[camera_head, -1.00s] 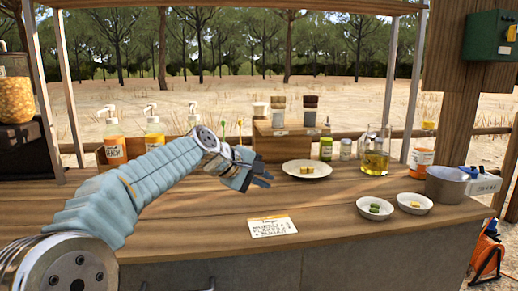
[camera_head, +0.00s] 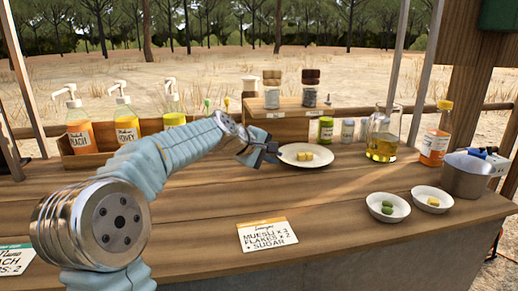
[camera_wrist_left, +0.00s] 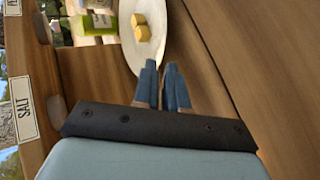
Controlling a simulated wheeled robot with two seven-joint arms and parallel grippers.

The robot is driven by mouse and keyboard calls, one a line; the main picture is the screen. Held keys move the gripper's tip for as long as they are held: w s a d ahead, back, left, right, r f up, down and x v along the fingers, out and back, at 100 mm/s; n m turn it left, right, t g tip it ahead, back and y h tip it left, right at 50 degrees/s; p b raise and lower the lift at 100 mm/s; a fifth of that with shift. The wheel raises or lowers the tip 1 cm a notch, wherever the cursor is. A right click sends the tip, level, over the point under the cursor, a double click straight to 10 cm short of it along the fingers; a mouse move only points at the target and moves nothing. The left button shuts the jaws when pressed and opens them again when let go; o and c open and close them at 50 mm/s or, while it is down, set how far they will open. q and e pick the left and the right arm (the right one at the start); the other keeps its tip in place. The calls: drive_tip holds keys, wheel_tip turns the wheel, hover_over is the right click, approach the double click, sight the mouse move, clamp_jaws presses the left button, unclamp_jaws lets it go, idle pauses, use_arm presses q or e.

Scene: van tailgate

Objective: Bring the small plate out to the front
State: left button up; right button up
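The small plate (camera_head: 322,163) is white and round and lies flat on the wooden counter, with several yellow cubes (camera_head: 304,157) on it. My left gripper (camera_head: 279,152) is at the plate's left rim, low over the counter. In the left wrist view, its two blue fingers (camera_wrist_left: 163,84) have a narrow gap between them, and their tips overlap the near end of the plate (camera_wrist_left: 172,52). I cannot tell whether they touch the rim. My right gripper is out of view.
Pump bottles (camera_head: 126,122) stand in a wooden box at the left. Jars, a glass jug (camera_head: 383,134) and an orange bottle (camera_head: 434,140) stand behind and right of the plate. Two small bowls (camera_head: 388,217) and a metal pot (camera_head: 463,177) are at the right. A card (camera_head: 268,236) lies at the front.

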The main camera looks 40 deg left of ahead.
sight(284, 160)
use_arm(q)
drive_tip(key=shift+x, duration=2.35)
drive_tip(key=shift+c, duration=0.2)
clamp_jaws()
drive_tip(key=shift+d, duration=0.1)
drive_tip(key=shift+s+d, duration=2.1)
drive_tip(key=shift+d, duration=0.3)
drive_tip(key=shift+s+d, duration=2.1)
drive_tip(key=shift+d, duration=0.35)
drive_tip(key=shift+s+d, duration=2.1)
drive_tip(key=shift+d, duration=0.3)
drive_tip(key=shift+o, duration=2.3)
unclamp_jaws()
drive_tip(key=shift+f, duration=0.15)
